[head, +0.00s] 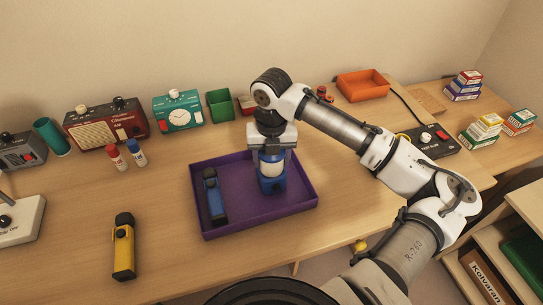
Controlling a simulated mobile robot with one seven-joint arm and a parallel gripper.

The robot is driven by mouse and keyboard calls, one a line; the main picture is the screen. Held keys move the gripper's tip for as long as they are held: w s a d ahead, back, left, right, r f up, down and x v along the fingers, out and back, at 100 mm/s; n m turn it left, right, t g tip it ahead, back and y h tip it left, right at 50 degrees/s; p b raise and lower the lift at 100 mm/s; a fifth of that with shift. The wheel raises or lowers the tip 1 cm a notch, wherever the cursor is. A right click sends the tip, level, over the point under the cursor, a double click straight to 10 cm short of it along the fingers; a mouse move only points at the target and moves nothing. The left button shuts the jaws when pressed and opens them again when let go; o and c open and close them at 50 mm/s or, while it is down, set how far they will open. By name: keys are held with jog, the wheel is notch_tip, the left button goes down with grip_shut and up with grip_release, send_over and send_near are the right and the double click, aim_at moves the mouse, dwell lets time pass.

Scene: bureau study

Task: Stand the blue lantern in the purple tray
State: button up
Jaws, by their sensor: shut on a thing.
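The blue lantern (271,182) is upright at the right part of the purple tray (255,222), with a pale band around its middle. My gripper (271,152) is above it, fingers pointing down and shut on its upper part. The lantern's base appears at or close to the tray floor; I cannot tell whether it touches. A blue flashlight (214,198) with a dark head lies in the left part of the tray, apart from the lantern. The lantern's top is hidden by my gripper.
A yellow flashlight (123,250) lies left of the tray. Red (115,158) and blue (136,154) small bottles stand behind left. Bare desk surrounds the purple tray.

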jog(key=o, duration=1.2)
jog(key=shift+f, duration=0.1)
notch_tip(320, 180, up, 12)
jog(key=shift+r+b, duration=0.2)
jog(key=shift+b, duration=0.3)
